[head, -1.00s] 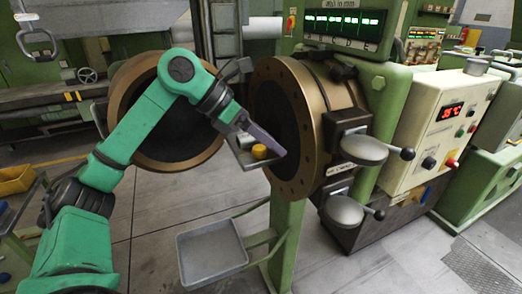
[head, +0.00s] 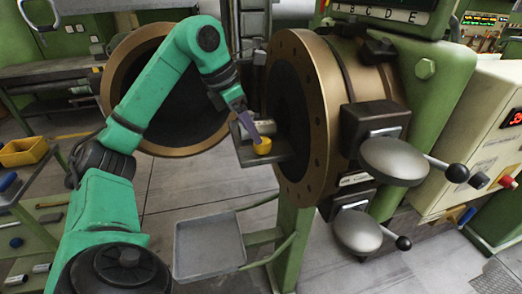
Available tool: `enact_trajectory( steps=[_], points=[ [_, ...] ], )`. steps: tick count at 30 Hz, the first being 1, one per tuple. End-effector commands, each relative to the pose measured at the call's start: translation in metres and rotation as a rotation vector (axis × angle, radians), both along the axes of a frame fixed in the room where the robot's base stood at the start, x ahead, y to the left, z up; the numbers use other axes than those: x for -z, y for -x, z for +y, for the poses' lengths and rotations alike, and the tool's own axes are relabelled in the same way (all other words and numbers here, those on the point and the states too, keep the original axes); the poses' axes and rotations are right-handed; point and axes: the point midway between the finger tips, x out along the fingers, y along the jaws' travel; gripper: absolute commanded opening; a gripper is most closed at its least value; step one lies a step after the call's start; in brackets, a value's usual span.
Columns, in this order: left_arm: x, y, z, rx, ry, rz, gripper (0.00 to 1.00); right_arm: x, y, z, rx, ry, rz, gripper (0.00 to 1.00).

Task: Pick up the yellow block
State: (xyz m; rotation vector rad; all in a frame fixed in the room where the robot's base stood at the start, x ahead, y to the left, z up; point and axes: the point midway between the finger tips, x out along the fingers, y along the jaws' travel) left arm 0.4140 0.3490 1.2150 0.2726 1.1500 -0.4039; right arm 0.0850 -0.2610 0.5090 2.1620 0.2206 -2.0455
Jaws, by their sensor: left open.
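The yellow block (head: 263,146) is small and rounded and sits on a dark metal shelf (head: 247,158) between the two round bronze-rimmed openings. My left gripper (head: 254,137) reaches down from the upper left, with its purple-grey fingers just above and to the left of the block. The fingers are seen edge-on and nothing is seen held between them. They look very close to the block, and I cannot tell whether they touch it. My right gripper is not in view.
A silver cylinder (head: 266,127) lies on the shelf behind the block. The bronze flange (head: 322,120) stands close on the right. A grey tray (head: 209,247) hangs below. A yellow bin (head: 23,151) is at far left.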

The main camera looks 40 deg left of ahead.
Motion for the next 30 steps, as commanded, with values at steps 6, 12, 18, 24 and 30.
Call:
enact_trajectory(
  steps=[6,12,18,24,30],
  points=[
    [0.038,-0.013,-0.004,0.003,0.002,0.005,0.69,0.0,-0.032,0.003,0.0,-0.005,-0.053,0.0],
    [0.048,-0.019,-0.006,0.002,0.0,-0.001,0.69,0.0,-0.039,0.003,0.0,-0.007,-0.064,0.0],
    [0.048,-0.018,-0.006,0.001,0.001,-0.001,0.31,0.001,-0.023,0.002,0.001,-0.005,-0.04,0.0],
    [0.048,-0.018,-0.006,0.001,0.001,-0.001,0.0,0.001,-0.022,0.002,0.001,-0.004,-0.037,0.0],
    [0.044,-0.019,-0.006,0.001,0.001,-0.002,0.0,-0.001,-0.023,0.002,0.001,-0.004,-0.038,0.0]
  ],
)
